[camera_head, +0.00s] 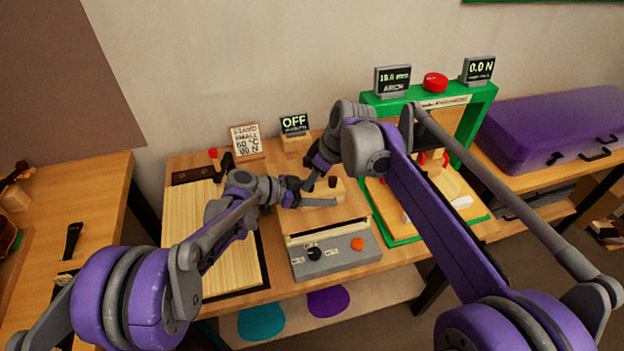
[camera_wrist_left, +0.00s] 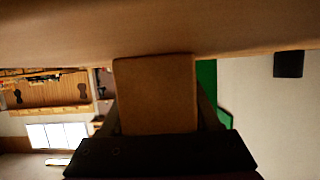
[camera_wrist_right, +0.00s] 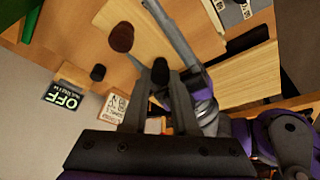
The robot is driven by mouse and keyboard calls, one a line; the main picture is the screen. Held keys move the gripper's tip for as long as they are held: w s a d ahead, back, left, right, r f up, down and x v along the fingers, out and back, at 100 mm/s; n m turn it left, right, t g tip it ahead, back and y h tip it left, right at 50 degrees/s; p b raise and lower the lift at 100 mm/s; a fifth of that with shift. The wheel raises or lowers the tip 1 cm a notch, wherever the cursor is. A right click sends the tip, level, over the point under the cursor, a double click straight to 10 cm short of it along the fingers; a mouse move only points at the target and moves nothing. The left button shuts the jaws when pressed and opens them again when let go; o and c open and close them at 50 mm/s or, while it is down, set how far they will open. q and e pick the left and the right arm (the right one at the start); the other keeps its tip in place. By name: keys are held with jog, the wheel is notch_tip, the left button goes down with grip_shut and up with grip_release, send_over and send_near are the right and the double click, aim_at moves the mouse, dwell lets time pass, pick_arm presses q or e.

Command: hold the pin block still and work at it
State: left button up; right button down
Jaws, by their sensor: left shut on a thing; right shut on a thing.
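The pin block (camera_head: 322,194) is a pale wooden block near the middle of the bench, with a dark round pin (camera_head: 332,181) standing on it. My left gripper (camera_head: 287,193) is shut on the block's left end. In the left wrist view a brown wooden block (camera_wrist_left: 155,85) fills the space between the fingers. My right gripper (camera_head: 308,184) is over the block. In the right wrist view its fingers are close together around a small dark thing (camera_wrist_right: 160,70), seemingly a pin. A brown pin head (camera_wrist_right: 121,37) stands beside the fingers, apart from them. The grip itself is partly hidden.
A grey box (camera_head: 335,255) with a black knob and an orange button lies in front of the block. A ribbed pale board (camera_head: 205,235) is at left. A green frame (camera_head: 480,120) stands at right. An OFF display (camera_head: 294,124) and a lettered card (camera_head: 246,140) stand behind.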

jog(key=shift+r, duration=0.45)
dwell(0.6)
jog(key=shift+r, duration=2.05)
notch_tip(320, 180, up, 7)
pick_arm(q)
jog(key=o, duration=1.5)
jog(key=shift+a, duration=0.1)
jog(key=v, duration=1.2)
